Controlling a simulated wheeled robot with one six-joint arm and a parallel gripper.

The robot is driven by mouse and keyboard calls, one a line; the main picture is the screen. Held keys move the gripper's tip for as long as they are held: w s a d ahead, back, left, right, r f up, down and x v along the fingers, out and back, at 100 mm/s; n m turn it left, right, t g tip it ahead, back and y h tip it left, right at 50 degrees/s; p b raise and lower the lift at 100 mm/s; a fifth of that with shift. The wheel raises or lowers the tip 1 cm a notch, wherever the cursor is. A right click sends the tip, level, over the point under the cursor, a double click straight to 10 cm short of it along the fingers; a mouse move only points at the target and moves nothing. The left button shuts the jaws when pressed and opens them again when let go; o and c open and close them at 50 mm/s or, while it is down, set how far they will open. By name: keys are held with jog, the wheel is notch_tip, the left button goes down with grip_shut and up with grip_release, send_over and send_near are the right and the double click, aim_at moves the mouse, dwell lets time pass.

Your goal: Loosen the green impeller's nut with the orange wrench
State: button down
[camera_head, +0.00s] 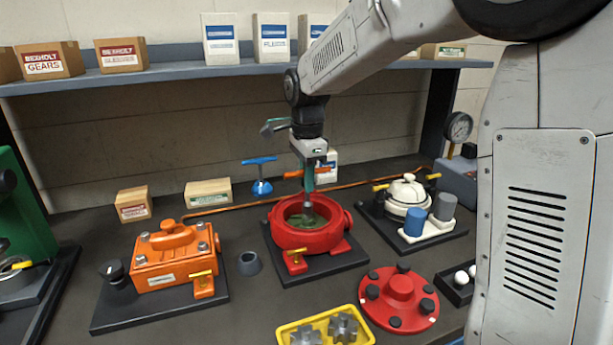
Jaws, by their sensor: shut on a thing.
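The orange wrench (293,174) has a T-shaped crossbar and is upright in my gripper (308,178). My gripper points straight down and is shut on it. The wrench's lower end reaches down into the open red pump housing (284,236). Inside the housing the green impeller (293,220) shows in part around the wrench's tip. The nut is hidden under the wrench's end, so I cannot tell whether the socket is seated on it.
A blue T-handled wrench (261,186) stands behind the housing. An orange pump (175,260) is at left, a cream pump (408,190) at right. A red cover (400,288) and yellow tray (287,334) lie in front. A shelf (170,78) runs behind my arm.

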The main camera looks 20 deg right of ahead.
jog(key=shift+f, duration=0.85)
